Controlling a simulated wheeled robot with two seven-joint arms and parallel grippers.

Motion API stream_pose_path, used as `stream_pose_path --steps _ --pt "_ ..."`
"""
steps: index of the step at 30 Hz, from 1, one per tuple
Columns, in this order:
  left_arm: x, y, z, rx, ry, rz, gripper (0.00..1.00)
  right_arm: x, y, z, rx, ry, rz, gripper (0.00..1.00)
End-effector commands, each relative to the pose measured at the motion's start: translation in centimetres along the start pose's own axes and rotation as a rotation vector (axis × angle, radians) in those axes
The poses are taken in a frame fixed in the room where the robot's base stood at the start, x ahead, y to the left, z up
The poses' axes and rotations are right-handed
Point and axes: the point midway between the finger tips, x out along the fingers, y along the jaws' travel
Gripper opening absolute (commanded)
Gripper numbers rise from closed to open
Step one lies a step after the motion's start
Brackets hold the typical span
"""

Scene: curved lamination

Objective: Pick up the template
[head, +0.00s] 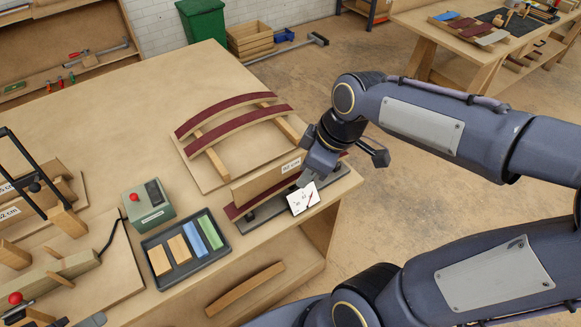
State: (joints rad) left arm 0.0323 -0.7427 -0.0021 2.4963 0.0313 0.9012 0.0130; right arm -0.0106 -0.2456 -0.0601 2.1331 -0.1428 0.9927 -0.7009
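My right gripper (309,177) points down at the right front part of the main bench. Its fingertips are at the right end of an upright wooden board (262,181) with a white size label, and just above a white card (303,199) with dark and red marks. I cannot tell which of these is the template. The board stands over a dark base with a dark red strip along its front. The fingers are small and partly merged with the board and card, so I cannot tell their opening or whether they touch either. My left gripper is out of view.
Two curved red-topped strips (230,108) rest on a wooden panel behind the board. A dark tray (197,262) with several coloured blocks and a grey-green box with a red button (148,205) stand to the left. More labelled wooden forms (42,198) are at far left. The bench's back left is clear.

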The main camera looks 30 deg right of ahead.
Motion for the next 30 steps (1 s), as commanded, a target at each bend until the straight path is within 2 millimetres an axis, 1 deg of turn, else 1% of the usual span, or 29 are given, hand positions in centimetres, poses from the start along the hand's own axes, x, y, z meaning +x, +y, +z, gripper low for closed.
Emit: stream_pose_path --steps 1,3,6,9,12,16,23,30 --pt "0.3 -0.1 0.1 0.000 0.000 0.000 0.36 1.5 1.8 -1.0 -0.146 -0.058 -0.016 0.36" --pt "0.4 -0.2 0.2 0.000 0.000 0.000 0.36 3.1 4.0 -2.1 -0.351 -0.127 -0.036 0.36" --pt "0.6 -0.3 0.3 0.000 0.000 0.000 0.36 5.5 6.6 -3.5 -0.609 -0.210 -0.074 0.36" --pt "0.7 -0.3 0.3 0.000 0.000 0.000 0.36 7.5 8.5 -4.3 -0.799 -0.272 -0.114 0.36" --pt "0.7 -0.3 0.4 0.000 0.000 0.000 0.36 8.8 9.5 -4.8 -0.918 -0.307 -0.142 0.36" --pt "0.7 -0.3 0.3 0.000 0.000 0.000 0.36 9.9 9.9 -4.8 -0.977 -0.325 -0.159 0.36" --pt "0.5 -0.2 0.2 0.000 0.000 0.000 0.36 12.2 10.0 -4.0 -0.977 -0.325 -0.160 0.36" --pt "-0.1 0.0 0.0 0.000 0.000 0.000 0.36 15.6 10.5 -3.2 -0.975 -0.324 -0.161 0.36"
